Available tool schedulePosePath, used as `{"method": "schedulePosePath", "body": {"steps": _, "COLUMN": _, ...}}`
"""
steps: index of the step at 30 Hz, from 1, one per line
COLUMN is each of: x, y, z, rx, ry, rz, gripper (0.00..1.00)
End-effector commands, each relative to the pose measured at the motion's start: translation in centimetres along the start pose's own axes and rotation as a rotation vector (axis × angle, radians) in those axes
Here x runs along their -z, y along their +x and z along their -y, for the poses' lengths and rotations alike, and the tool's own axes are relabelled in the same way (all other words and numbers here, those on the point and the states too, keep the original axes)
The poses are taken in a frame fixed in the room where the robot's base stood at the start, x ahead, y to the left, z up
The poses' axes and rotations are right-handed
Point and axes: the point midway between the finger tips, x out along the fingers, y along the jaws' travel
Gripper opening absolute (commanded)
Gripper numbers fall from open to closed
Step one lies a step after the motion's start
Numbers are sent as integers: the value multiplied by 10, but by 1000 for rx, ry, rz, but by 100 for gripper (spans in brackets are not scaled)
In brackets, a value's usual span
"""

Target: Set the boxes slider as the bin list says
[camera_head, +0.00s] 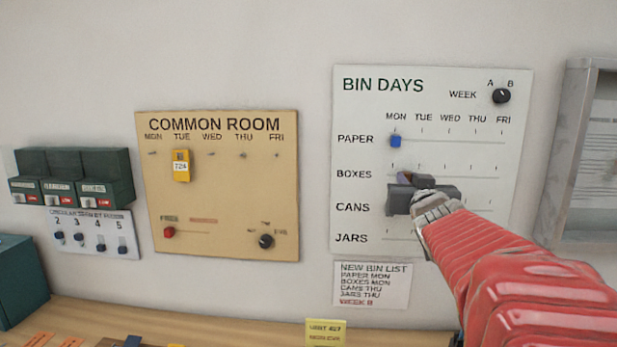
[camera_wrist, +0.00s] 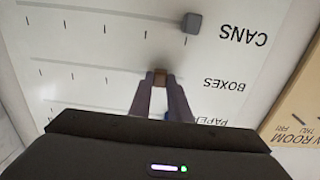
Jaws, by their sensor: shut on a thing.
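The BIN DAYS board (camera_head: 436,86) is on the wall, with rows for paper, boxes, cans and jars and columns MON to FRI. My gripper (camera_head: 408,182) is in front of the boxes row near its left end and hides part of the board. In the wrist view, which is upside down, its fingers (camera_wrist: 160,85) are shut on the brown boxes slider (camera_wrist: 160,76). The NEW BIN LIST (camera_head: 371,285) reads paper MON, boxes MON, cans THU, jars THU, week B.
The blue paper slider (camera_head: 396,141) is at MON. The grey cans slider (camera_wrist: 192,22) is at its line's label end. A week dial (camera_head: 501,96) is at the upper right. The COMMON ROOM board (camera_head: 217,220) hangs to the left. A grey frame (camera_head: 571,150) stands at the right.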

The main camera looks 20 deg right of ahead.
Motion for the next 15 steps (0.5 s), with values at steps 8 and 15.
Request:
{"method": "schedulePosePath", "body": {"steps": 8, "x": -2, "y": 0, "z": 24, "rx": 2, "ry": 0, "rz": 3, "gripper": 0}}
{"method": "schedulePosePath", "body": {"steps": 15, "x": -2, "y": 0, "z": 33, "rx": 0, "ry": 1, "rz": 4, "gripper": 0}}
